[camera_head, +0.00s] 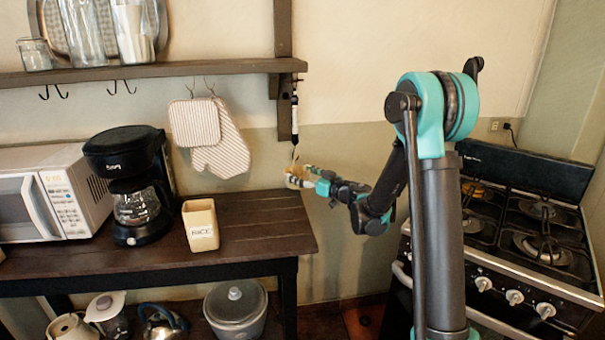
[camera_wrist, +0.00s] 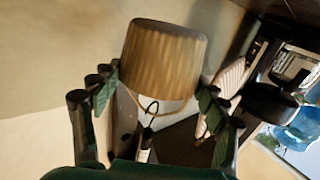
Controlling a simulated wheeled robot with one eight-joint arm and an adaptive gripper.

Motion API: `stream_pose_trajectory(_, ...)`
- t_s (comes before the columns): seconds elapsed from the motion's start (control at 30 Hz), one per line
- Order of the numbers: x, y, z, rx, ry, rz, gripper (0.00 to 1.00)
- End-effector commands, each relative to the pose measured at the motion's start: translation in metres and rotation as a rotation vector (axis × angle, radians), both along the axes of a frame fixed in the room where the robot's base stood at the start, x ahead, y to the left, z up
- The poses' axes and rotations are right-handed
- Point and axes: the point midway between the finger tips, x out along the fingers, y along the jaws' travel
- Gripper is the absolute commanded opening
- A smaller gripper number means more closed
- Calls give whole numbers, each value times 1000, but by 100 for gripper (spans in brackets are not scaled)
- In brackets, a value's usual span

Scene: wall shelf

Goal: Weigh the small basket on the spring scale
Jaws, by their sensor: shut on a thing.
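The spring scale (camera_head: 295,118) hangs upright from the shelf bracket, with its hook at the lower end. The small tan basket (camera_head: 295,174) is right below the hook, partly covered by my gripper (camera_head: 304,178). In the wrist view the ribbed basket (camera_wrist: 163,60) appears upside down, with its thin handle toward the end of the scale (camera_wrist: 144,146). The fingers of my gripper (camera_wrist: 160,92) are on both sides of the basket, shut on it. The hook and handle overlap in view; I cannot tell whether the handle hangs on the hook.
The wooden counter (camera_head: 262,222) ends just left of and below the basket. Oven mitts (camera_head: 222,150) hang left of the scale. A stove (camera_head: 520,235) stands at right.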

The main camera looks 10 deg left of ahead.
Motion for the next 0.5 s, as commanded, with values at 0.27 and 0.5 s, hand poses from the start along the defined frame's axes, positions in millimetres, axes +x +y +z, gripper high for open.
stream_pose_trajectory(0.27,0,0,0,0,0,0,46)
stream_pose_trajectory(0.5,0,2,-5,0,0,0,46)
